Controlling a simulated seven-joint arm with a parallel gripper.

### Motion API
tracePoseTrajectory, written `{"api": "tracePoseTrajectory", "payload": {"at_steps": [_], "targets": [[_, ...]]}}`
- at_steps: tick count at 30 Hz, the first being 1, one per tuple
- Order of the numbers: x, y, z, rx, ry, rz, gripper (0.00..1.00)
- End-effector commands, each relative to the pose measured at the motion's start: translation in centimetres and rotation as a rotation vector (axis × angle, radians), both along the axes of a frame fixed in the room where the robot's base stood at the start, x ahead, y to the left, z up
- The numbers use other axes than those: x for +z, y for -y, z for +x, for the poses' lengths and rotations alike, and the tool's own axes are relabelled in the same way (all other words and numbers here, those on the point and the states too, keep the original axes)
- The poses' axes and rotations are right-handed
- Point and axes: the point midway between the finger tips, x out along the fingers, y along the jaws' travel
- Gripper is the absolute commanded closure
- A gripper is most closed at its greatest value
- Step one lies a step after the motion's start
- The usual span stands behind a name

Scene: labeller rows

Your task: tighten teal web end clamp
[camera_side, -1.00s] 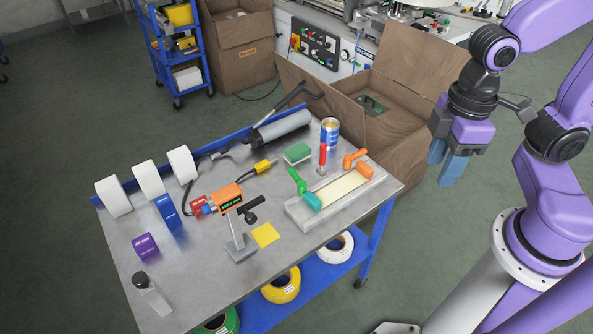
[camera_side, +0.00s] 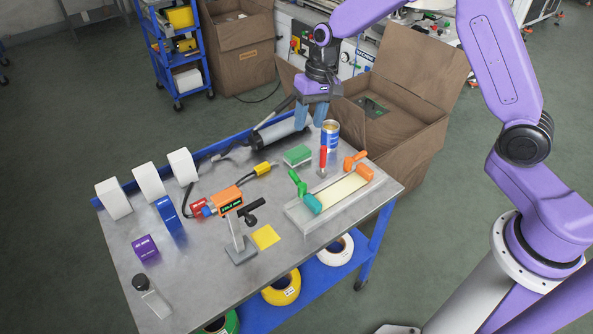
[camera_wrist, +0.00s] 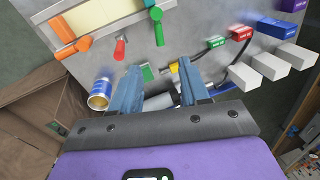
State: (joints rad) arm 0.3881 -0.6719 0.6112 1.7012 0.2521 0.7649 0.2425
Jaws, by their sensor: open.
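The teal web end clamp (camera_side: 312,204) sits at the near-left end of a grey splice fixture (camera_side: 300,219), with a green lever (camera_side: 297,181) standing beside it. In the wrist view the teal clamp (camera_wrist: 154,14) and green lever (camera_wrist: 158,34) are near the top. A cream web strip (camera_side: 340,188) runs along the fixture to an orange clamp (camera_side: 364,172) with an orange lever (camera_side: 354,159). My gripper (camera_side: 311,120) is open and empty, above the table's back edge near the grey roller, well away from the teal clamp. It also shows in the wrist view (camera_wrist: 160,80).
A blue can (camera_side: 330,138), a red-handled tool (camera_side: 323,160) and a green block (camera_side: 298,155) stand between my gripper and the fixture. The grey roller (camera_side: 283,132) lies behind. A labeller (camera_side: 229,200) on a stand is left of the fixture. Open cardboard boxes (camera_side: 384,115) stand behind.

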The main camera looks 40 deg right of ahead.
Motion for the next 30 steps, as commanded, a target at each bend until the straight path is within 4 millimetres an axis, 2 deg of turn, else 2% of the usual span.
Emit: {"api": "tracePoseTrajectory", "payload": {"at_steps": [3, 10, 30], "targets": [[-0.6, 0.5, 0.9, -0.035, -0.002, 0.005, 0.55], [-2.7, 0.2, 1.1, -0.040, -0.004, 0.006, 0.55], [-14.4, -2.1, 1.4, -0.039, -0.004, 0.005, 0.55]]}}
